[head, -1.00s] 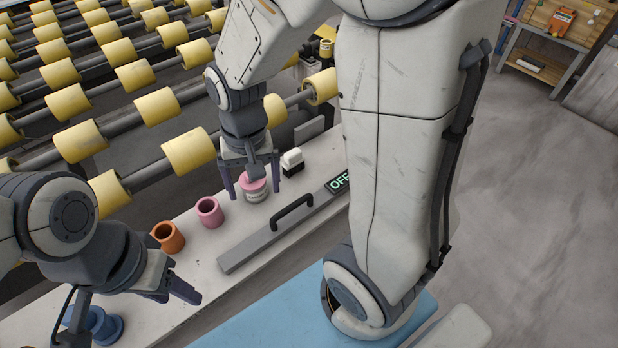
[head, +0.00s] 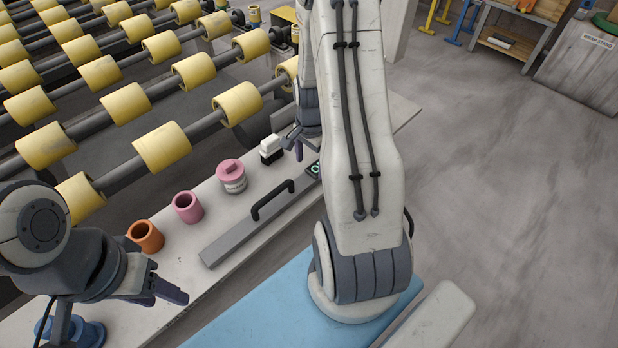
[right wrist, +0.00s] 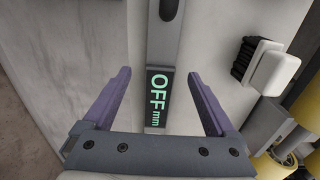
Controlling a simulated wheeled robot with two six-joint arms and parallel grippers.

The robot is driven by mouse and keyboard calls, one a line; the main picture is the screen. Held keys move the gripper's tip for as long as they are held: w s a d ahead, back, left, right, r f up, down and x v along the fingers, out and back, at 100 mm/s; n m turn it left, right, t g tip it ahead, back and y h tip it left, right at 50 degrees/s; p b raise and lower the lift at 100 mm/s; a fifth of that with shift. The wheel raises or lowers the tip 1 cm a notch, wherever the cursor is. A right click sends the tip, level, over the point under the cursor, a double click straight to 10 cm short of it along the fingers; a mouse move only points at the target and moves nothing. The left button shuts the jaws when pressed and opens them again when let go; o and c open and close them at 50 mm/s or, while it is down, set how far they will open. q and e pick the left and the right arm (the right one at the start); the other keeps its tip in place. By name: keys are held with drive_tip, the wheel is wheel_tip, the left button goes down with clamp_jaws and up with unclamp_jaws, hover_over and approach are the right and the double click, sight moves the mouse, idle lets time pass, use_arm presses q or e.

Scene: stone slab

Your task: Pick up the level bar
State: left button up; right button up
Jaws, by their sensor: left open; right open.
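The level bar (head: 228,245) is a long grey bar with a black arched handle (head: 272,198), lying flat on the bench. Its far end is hidden behind my right arm. In the right wrist view its display (right wrist: 158,100) reads "OFF mm" and lies between the spread fingers. My right gripper (right wrist: 165,88) is open and empty above that display end; in the head view it (head: 292,142) is partly hidden by my own arm. My left gripper (head: 165,290) is at the lower left, apart from the bar's near end, with its fingers seen edge-on.
On the bench (head: 200,287) stand an orange cup (head: 146,237), a pink cup (head: 187,208), a pink-lidded jar (head: 231,177) and a black-and-white block (head: 270,149), also in the right wrist view (right wrist: 268,68). A blue spool (head: 80,332) stands near left. Yellow rollers (head: 162,146) run behind.

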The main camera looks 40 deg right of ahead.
sight(309, 177)
drive_tip(key=f, duration=0.4)
drive_tip(key=shift+a+f, duration=0.2)
drive_tip(key=shift+f, duration=0.2)
clamp_jaws()
